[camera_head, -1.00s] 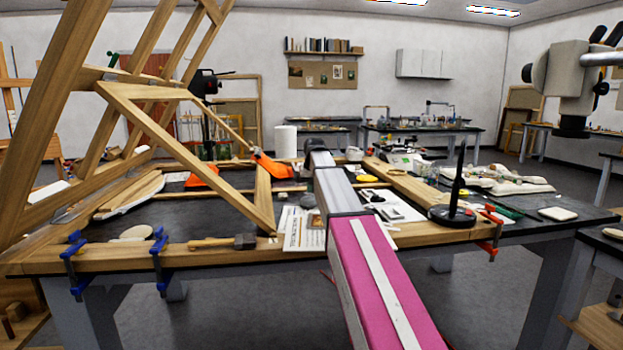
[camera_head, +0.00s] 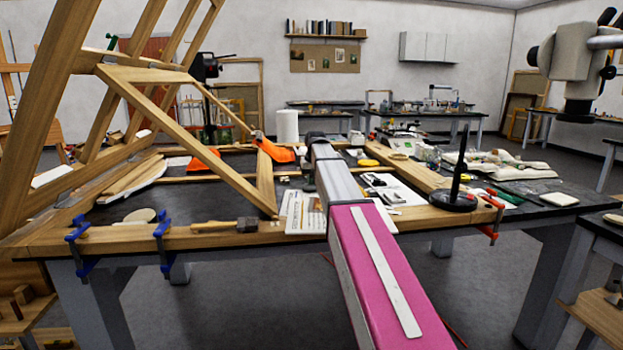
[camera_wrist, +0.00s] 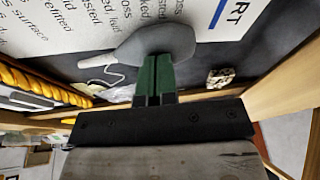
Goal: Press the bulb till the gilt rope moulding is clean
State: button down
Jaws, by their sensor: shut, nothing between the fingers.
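In the wrist view a grey rubber bulb (camera_wrist: 152,42) with a thin pale nozzle pointing left lies near a printed sheet. My gripper (camera_wrist: 154,62) is shut, with its green fingers together and nothing between them. Its fingertips overlap the near edge of the bulb in the picture; I cannot tell whether they touch it. The gilt rope moulding (camera_wrist: 42,84), a golden twisted strip, runs along the left of the wrist view. How clean its surface is cannot be made out. In the head view my arm hides the gripper, and I cannot pick out the bulb.
A printed sheet (camera_wrist: 205,18) spans the top of the wrist view; a small rough fragment (camera_wrist: 220,76) lies to the right.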

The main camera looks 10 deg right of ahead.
jog(key=shift+s+f, duration=0.1)
jog(key=shift+f, duration=0.1)
jog(key=shift+r, duration=0.55)
jog(key=w+v, duration=0.1)
jog(key=v, duration=1.2)
jog(key=shift+d+r, duration=0.15)
jog(key=shift+r, duration=0.05)
